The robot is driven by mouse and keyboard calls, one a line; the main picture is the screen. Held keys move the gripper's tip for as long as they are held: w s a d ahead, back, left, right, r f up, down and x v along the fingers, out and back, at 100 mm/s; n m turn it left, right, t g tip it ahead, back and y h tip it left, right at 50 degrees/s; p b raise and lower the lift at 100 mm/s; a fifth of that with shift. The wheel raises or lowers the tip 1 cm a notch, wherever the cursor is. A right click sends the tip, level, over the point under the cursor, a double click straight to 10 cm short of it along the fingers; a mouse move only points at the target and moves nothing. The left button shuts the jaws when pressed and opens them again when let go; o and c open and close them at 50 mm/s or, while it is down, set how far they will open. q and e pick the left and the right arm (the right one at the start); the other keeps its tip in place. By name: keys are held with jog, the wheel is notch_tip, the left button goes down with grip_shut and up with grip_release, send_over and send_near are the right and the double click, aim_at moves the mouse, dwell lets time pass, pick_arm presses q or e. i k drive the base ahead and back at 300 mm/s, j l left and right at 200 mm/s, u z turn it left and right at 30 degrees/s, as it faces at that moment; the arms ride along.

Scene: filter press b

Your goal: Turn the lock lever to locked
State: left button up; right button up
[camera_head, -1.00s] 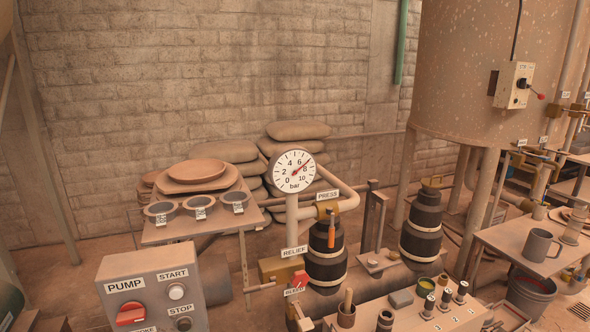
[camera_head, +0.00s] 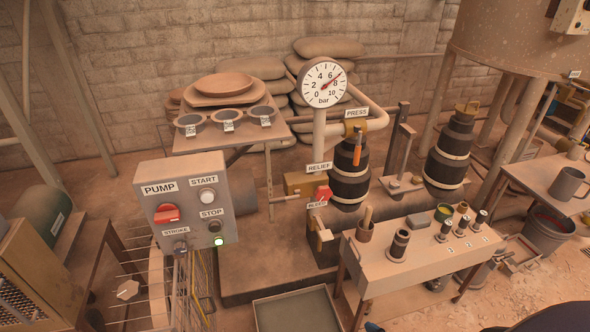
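No part in view carries a readable lock label, so I cannot tell which is the lock lever. An orange-handled lever (camera_head: 357,150) hangs down from the brass valve (camera_head: 354,127) under the PRESS sign. A red handle (camera_head: 323,193) sits beside the RELIEF and BLEED signs. A pale block-shaped handle (camera_head: 323,235) stands below them. On the grey pump box (camera_head: 187,220) is a red rotary switch (camera_head: 166,214). Neither of my grippers is in view.
A pressure gauge (camera_head: 326,82) reads between 6 and 8. A bench (camera_head: 400,270) with cups and small cylinders stands front right. A shallow tray (camera_head: 297,312) lies at the bottom middle. A table with a mug (camera_head: 567,184) is at right.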

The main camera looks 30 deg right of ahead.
aim_at(273, 200)
jog(key=i+j+z, duration=0.1)
jog(key=j+z, duration=0.25)
jog(key=i+j+z, duration=0.1)
jog(key=z, duration=0.25)
jog(key=j+z, duration=0.35)
jog(key=i+l, duration=0.05)
